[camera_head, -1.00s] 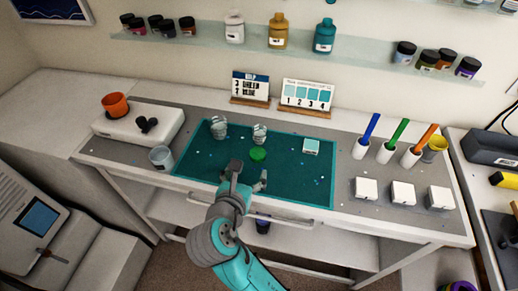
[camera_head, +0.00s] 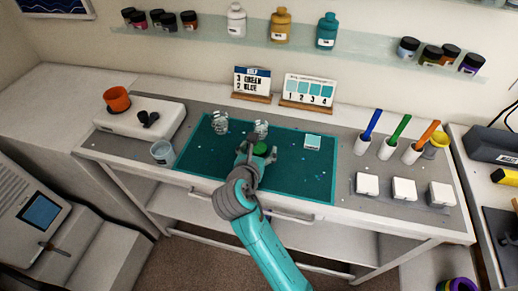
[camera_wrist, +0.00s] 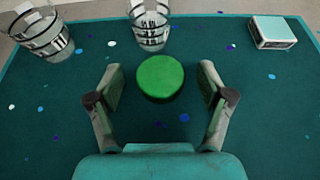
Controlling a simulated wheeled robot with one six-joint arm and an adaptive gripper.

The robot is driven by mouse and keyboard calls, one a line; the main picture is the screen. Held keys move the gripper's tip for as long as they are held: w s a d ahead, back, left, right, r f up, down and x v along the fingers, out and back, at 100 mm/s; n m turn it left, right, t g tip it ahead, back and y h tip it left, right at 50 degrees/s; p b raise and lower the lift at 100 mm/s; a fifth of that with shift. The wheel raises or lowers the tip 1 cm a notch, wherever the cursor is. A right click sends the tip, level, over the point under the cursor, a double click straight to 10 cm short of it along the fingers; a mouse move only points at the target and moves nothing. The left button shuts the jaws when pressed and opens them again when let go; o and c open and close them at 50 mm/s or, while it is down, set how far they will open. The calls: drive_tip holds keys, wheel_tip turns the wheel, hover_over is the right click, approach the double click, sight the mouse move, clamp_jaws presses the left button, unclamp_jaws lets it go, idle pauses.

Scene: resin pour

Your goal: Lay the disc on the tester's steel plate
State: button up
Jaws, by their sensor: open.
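The green disc (camera_wrist: 160,77) lies on the teal mat (camera_wrist: 60,140), between the spread fingers of my gripper (camera_wrist: 160,95) in the wrist view. The fingers are open, one on each side, with a gap to the disc. In the head view the disc (camera_head: 260,149) shows just at my gripper (camera_head: 257,158), partly covered by it. I cannot tell for sure which thing is the tester or where its steel plate is.
Two clear cups (camera_wrist: 150,25) (camera_wrist: 42,32) stand beyond the disc. A small pale box (camera_wrist: 272,32) lies on the mat at right. White blocks (camera_head: 403,189) and colored-handled tools (camera_head: 397,138) stand further right. Small flecks dot the mat.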

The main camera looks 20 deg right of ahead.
drive_tip(key=shift+r, duration=0.1)
drive_tip(key=c, duration=1.3)
